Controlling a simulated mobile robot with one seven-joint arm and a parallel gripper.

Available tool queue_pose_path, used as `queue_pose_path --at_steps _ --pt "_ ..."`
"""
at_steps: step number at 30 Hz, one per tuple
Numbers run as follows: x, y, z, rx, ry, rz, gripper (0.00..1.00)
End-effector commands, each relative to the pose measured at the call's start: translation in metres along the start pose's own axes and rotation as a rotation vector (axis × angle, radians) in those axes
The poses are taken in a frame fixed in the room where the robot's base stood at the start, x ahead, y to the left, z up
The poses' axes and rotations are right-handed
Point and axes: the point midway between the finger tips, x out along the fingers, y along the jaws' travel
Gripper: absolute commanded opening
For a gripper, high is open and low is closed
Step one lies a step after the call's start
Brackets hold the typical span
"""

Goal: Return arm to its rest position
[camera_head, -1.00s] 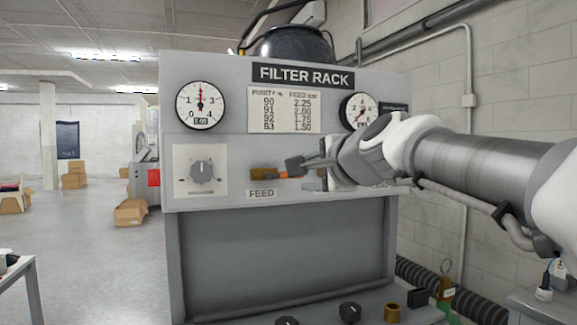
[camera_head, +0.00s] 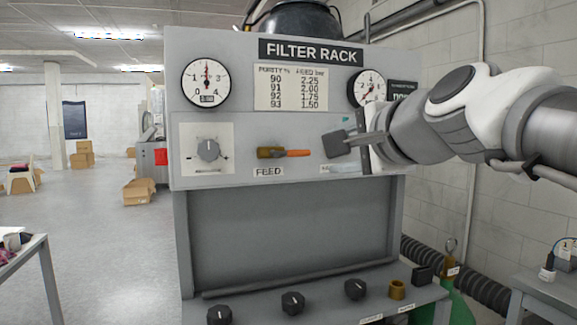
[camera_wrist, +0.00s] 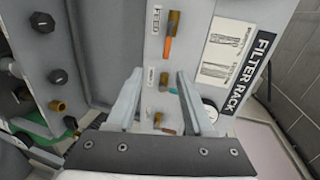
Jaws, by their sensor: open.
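My gripper (camera_head: 352,142) is at the right side of the filter rack's front panel (camera_head: 225,125) in the head view, and my arm reaches in from the right edge. In the wrist view my gripper (camera_wrist: 160,85) has its two fingers spread apart, with nothing held between them. The orange-handled FEED valve (camera_head: 284,153) is left of the gripper, apart from it, with its handle lying level. A second valve with a teal handle (camera_wrist: 178,91) shows beyond the fingers in the wrist view. My gripper partly hides the panel's right side in the head view.
Black knobs (camera_head: 293,302) and a brass fitting (camera_head: 397,290) sit on the rack's lower ledge. A grey table (camera_head: 545,290) stands at the lower right and another table (camera_head: 25,250) at the lower left. The floor left of the rack is largely open, with cardboard boxes (camera_head: 141,192) farther back.

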Motion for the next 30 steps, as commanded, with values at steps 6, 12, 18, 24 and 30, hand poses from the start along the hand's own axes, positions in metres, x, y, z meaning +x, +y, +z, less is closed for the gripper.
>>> queue_pose_path --at_steps 6,12,18,24,30 --pt "-0.030 0.089 0.017 -0.432 -0.069 0.286 0.52" --pt "-0.087 0.203 0.022 -0.918 -0.255 0.614 0.52" --pt "-0.130 0.267 0.019 -1.187 -0.419 0.800 0.52" --pt "-0.138 0.277 0.018 -1.228 -0.449 0.829 0.52" --pt "-0.138 0.277 0.018 -1.228 -0.449 0.829 0.52"
